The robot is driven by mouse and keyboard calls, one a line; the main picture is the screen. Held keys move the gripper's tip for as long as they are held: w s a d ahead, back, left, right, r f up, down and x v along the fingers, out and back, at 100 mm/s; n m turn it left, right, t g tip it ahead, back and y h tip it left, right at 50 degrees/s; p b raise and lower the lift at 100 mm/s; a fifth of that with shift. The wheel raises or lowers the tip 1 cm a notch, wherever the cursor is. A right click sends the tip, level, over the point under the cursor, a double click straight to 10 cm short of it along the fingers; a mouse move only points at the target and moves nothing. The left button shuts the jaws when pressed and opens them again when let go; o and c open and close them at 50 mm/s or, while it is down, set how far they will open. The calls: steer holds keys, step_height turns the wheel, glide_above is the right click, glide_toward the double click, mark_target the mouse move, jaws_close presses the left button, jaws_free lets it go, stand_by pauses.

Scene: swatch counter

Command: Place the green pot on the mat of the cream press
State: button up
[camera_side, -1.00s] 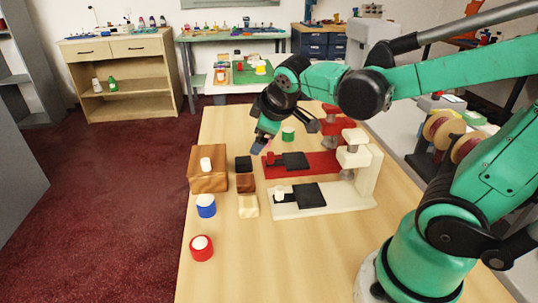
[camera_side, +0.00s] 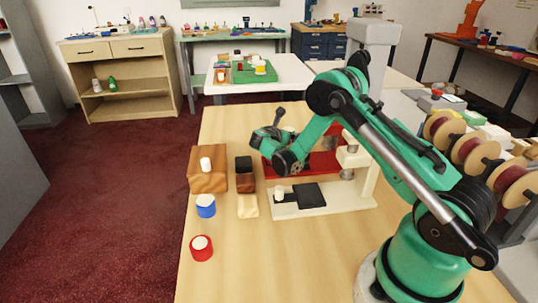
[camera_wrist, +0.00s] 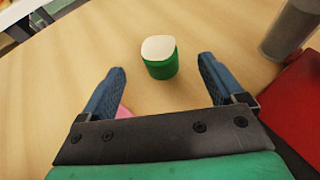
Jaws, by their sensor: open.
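The green pot (camera_wrist: 161,66) with a white top stands upright on the wooden table in the wrist view. My gripper (camera_wrist: 162,72) is open, one blue finger on each side of the pot's line, with space on both sides; I cannot tell if the pot is between the tips or just beyond. In the side view my gripper (camera_side: 258,140) is over the table's far part, and my arm hides the pot. The cream press (camera_side: 345,205) stands nearer, its black mat (camera_side: 308,195) bare, a small white-topped piece (camera_side: 279,190) left of it.
The red press (camera_side: 325,178) stands just behind the cream one; its red base (camera_wrist: 298,100) is at right in the wrist view. A wooden block (camera_side: 208,180), small swatch blocks (camera_side: 246,183), a blue pot (camera_side: 206,207) and a red pot (camera_side: 201,249) are at left.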

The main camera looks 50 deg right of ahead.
steer(key=shift+x, duration=2.6)
jaws_close()
